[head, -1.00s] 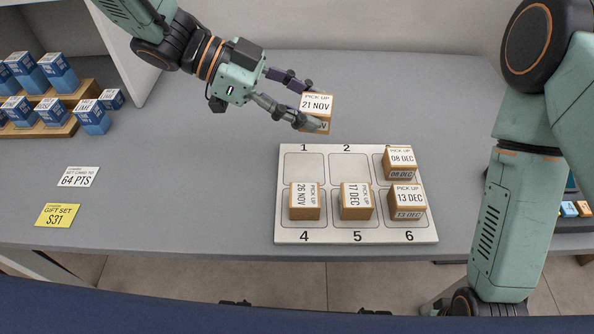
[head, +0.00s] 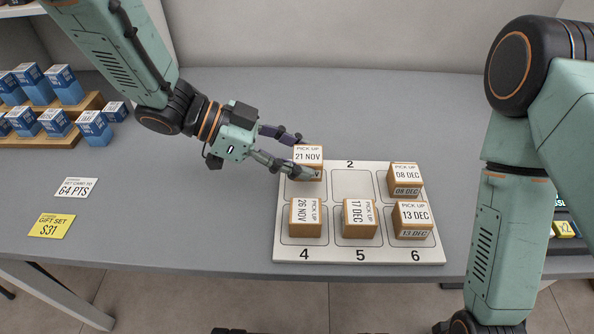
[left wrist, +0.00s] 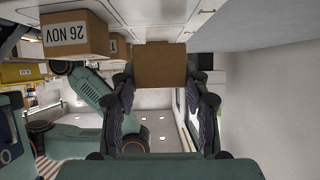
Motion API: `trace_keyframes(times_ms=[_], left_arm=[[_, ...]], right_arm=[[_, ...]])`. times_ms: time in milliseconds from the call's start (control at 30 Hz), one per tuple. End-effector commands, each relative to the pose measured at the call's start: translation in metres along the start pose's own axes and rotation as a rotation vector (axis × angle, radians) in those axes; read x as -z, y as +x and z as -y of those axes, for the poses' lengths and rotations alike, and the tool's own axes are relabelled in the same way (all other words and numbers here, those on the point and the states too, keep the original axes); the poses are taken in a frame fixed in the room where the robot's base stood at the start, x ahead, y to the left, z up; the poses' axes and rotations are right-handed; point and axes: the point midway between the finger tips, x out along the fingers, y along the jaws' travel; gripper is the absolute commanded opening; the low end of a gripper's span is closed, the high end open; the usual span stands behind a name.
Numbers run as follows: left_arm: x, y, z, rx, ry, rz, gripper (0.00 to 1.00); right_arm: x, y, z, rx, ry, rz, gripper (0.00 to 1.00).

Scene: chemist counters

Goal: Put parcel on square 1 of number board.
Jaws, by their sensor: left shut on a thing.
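The parcel (head: 308,155), a small brown box with a white label reading PICK UP 21 NOV, is between the fingers of my left gripper (head: 292,155). My left gripper is shut on it. In the left wrist view the parcel (left wrist: 160,65) shows as a plain brown face between the fingertips. The number board (head: 350,250) is a white panel on the grey counter. The parcel is over its top left square and hides the 1. Whether it touches the board, I cannot tell. My right gripper is not in view; only my right arm shows.
Other parcels stand on the board: 26 NOV (head: 305,217) on square 4, 17 DEC (head: 360,218) on 5, 13 DEC (head: 412,219) on 6, and 08 DEC (head: 405,179) at top right. Square 2 (head: 351,184) is empty. Blue boxes (head: 95,128) and price cards (head: 51,225) are at left.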

Motion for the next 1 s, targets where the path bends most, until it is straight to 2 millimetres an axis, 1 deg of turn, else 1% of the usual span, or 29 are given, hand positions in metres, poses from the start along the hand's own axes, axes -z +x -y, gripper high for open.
trace_keyframes(times_ms=[200,500,667,700,933,1000], left_arm=[[-0.028,0.015,-0.002,0.0,-0.004,-0.001,0.0],[-0.029,0.015,-0.002,0.002,-0.002,-0.001,0.0],[-0.033,0.017,-0.002,0.002,-0.003,-0.001,0.0],[-0.032,0.017,-0.002,0.002,-0.002,0.0,0.5],[-0.032,0.017,-0.002,0.002,-0.002,0.0,0.69],[-0.032,0.017,-0.002,0.002,-0.002,0.0,0.69]], right_arm=[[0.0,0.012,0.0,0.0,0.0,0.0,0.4],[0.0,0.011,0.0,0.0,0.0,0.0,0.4],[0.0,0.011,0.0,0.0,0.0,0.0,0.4],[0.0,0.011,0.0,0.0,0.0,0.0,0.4],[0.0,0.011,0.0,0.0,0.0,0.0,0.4],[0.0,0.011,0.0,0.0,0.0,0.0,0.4]])
